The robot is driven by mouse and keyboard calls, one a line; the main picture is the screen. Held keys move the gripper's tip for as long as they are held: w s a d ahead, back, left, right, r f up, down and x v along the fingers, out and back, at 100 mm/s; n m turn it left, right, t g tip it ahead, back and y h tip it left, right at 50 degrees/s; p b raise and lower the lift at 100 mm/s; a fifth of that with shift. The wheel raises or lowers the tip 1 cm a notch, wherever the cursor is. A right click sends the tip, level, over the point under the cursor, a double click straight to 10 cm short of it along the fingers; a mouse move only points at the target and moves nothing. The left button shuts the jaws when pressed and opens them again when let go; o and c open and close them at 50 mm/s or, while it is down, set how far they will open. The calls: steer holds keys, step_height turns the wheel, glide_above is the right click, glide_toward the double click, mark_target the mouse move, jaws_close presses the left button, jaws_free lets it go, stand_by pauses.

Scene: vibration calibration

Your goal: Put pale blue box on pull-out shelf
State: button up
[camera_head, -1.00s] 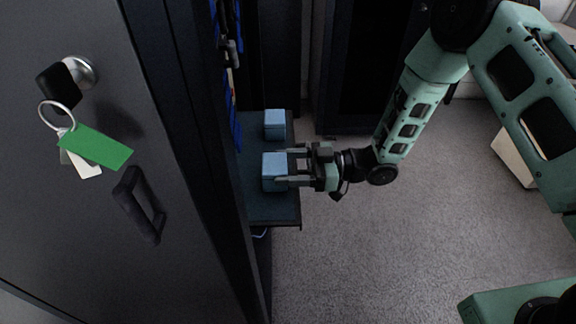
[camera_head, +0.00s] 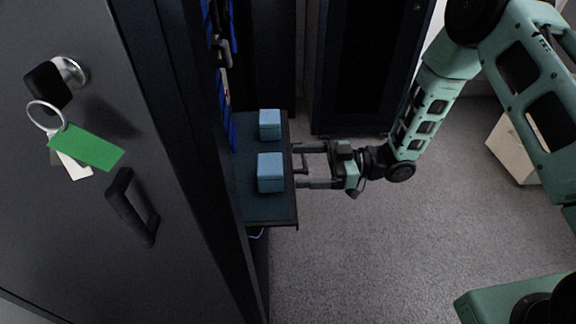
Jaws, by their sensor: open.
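Two pale blue boxes rest upright on the dark pull-out shelf (camera_head: 270,211). The nearer pale blue box (camera_head: 271,173) sits near the middle of the shelf. The farther pale blue box (camera_head: 269,125) stands apart from it toward the back. My gripper (camera_head: 301,168) is open and empty. Its fingers point left at the nearer box, with the fingertips near the shelf's right edge and a gap between them and the box.
A dark cabinet door (camera_head: 85,220) with a handle, a key and a green tag (camera_head: 88,148) fills the left. Blue cables hang in the rack beside the shelf. A pale box (camera_head: 515,150) stands on the floor at right. Grey carpet (camera_head: 370,260) right of the shelf is clear.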

steer(key=d, duration=0.7)
steer(key=w+a+r+m+t+h, duration=0.3)
steer(key=a+r+m+t+h, duration=0.3)
steer(key=h, duration=0.5)
steer(key=s+d+r+m+g+h, duration=0.1)
steer(key=s+r+g+h, duration=0.1)
steer(key=s, duration=0.7)
steer(key=s+d+r+m+g+h, duration=0.1)
steer(key=s+d+r+g+h, duration=0.1)
steer(key=s, duration=0.7)
steer(key=s+d+r+m+g+h, duration=0.1)
steer(key=s+r+m+g+h, duration=0.1)
steer(key=s, duration=0.7)
steer(key=shift+s+d+r+g, duration=0.15)
steer(key=shift+d+r+g, duration=0.1)
steer(key=shift+r+g, duration=0.05)
